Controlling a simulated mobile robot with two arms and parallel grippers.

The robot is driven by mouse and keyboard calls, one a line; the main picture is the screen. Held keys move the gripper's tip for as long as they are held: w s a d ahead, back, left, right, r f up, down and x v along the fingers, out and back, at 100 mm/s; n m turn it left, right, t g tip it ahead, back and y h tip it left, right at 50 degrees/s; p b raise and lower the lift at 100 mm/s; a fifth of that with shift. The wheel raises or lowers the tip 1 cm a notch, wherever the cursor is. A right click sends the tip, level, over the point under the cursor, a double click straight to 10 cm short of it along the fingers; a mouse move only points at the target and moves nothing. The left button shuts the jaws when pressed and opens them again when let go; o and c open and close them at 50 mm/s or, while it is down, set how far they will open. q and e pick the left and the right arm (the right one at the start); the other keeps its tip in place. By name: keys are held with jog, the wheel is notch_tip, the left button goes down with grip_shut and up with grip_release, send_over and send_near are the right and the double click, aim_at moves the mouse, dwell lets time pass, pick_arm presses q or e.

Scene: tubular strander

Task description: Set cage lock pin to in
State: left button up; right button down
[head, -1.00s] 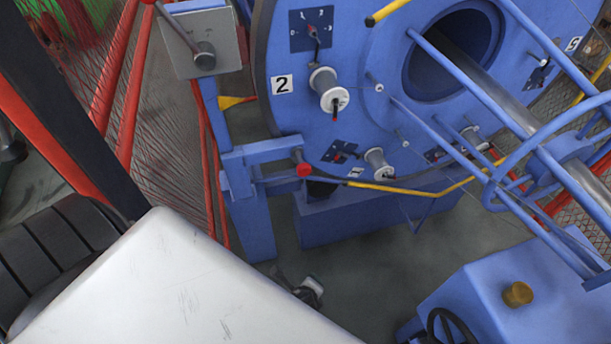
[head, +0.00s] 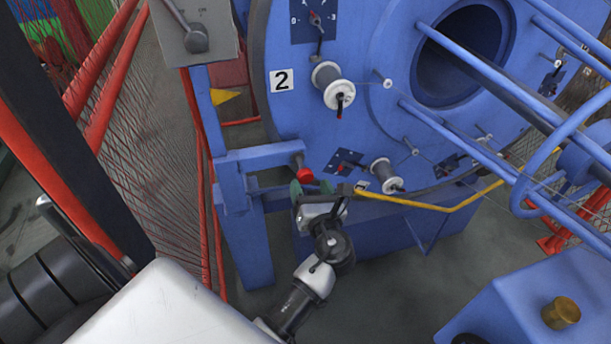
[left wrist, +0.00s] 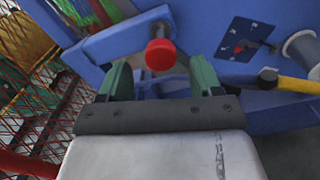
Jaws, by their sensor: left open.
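The cage lock pin shows as a red knob (head: 305,175) on a short shaft at the blue bracket (head: 262,157), beside the large blue cage disc (head: 292,125). My left gripper (head: 311,187) is just below the knob in the head view, with its green fingers apart and nothing between them. In the left wrist view the red knob (left wrist: 160,55) lies just beyond and between the open fingertips of the gripper (left wrist: 160,80). I see no contact with it. How deep the pin sits is hidden. My right gripper is not in view.
A yellow bar (head: 415,203) runs right from close by my left gripper. Bobbins (head: 328,78) stick out of the disc. A red mesh fence (head: 150,150) stands to the left. A blue box with a brass knob (head: 562,312) is at the lower right.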

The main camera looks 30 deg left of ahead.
aim_at(307, 179)
pick_arm(q)
jog(key=shift+x, duration=2.35)
jog(key=shift+d, duration=0.1)
jog(key=shift+c, duration=0.2)
